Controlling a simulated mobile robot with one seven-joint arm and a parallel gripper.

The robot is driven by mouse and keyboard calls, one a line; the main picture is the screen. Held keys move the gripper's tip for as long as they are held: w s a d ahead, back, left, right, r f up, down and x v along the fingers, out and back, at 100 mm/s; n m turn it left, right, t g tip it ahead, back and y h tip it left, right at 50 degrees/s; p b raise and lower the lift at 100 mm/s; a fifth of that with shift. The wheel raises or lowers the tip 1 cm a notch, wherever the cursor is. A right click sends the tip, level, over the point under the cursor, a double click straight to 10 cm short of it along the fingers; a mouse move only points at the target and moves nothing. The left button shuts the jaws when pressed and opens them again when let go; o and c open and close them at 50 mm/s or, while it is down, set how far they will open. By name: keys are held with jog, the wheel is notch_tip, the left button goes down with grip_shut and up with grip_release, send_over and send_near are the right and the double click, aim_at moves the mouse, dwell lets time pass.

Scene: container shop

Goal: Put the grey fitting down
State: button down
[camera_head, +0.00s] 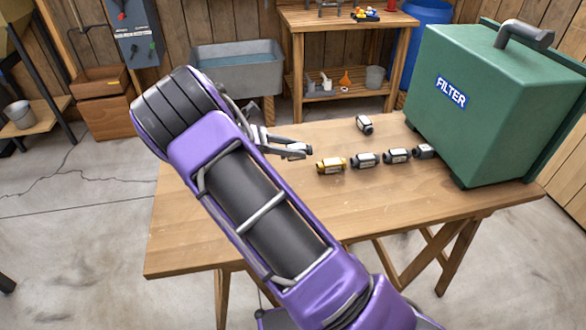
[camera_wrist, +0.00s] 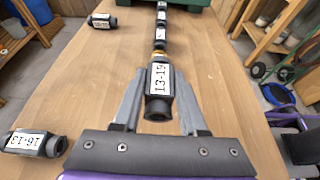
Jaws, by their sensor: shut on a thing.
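My gripper (camera_head: 298,151) is over the table, left of the row of fittings. In the wrist view its two fingers are shut on a dark grey fitting (camera_wrist: 159,88) with a white label, which looks to read 13-19. The held fitting is roughly in line with the row; whether it touches the table I cannot tell. A gold fitting (camera_head: 331,165) is the nearest of the row, just beyond the held one. Grey fittings (camera_head: 364,160), (camera_head: 397,155) and (camera_head: 424,151) continue the row to the right.
The wooden table (camera_head: 260,225) carries a green FILTER box (camera_head: 480,110) at the row's right end. A separate grey fitting (camera_head: 364,124) lies behind the row. Another labelled fitting (camera_wrist: 36,143) lies left of my gripper in the wrist view. The table front is clear.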

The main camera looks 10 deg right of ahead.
aim_at(293, 176)
notch_tip(293, 176, down, 7)
jog(key=shift+f+b, duration=0.1)
jog(key=shift+b, duration=0.35)
jog(key=shift+c, duration=2.2)
grip_release()
jog(key=p+v, duration=0.1)
jog(key=v, duration=1.1)
